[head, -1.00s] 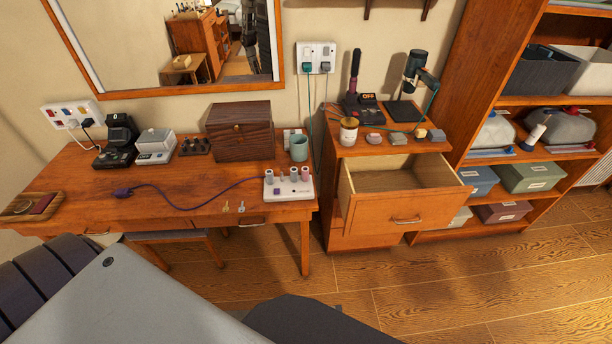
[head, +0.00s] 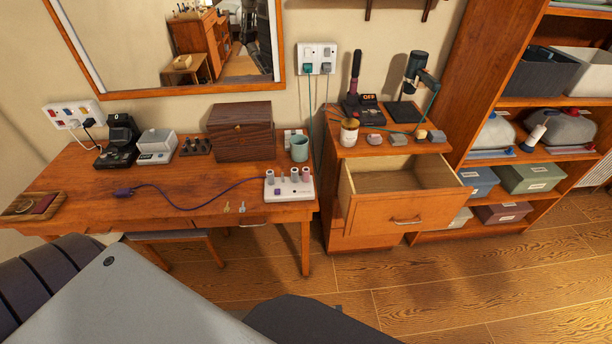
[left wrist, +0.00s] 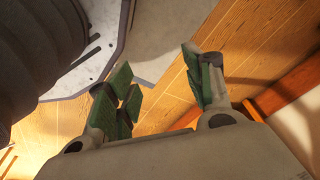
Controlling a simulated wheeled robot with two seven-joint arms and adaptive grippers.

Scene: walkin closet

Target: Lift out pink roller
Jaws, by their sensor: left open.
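A pink roller (head: 305,174) stands upright at the right end of a white roller heater (head: 290,190) on the right front of the wooden desk, in the head view. Paler grey rollers (head: 269,175) stand in the same heater, to its left. My left gripper (left wrist: 158,65) shows only in the left wrist view. Its green-padded fingers are spread with nothing between them, over the wooden floor and apart from the desk things. My right gripper is not in view.
A purple cord (head: 205,204) runs left from the heater across the desk (head: 120,190). A teal cup (head: 299,149) and a dark wooden box (head: 240,132) stand behind it. An open, empty-looking drawer (head: 400,205) juts out to the right. The desk's middle is mostly clear.

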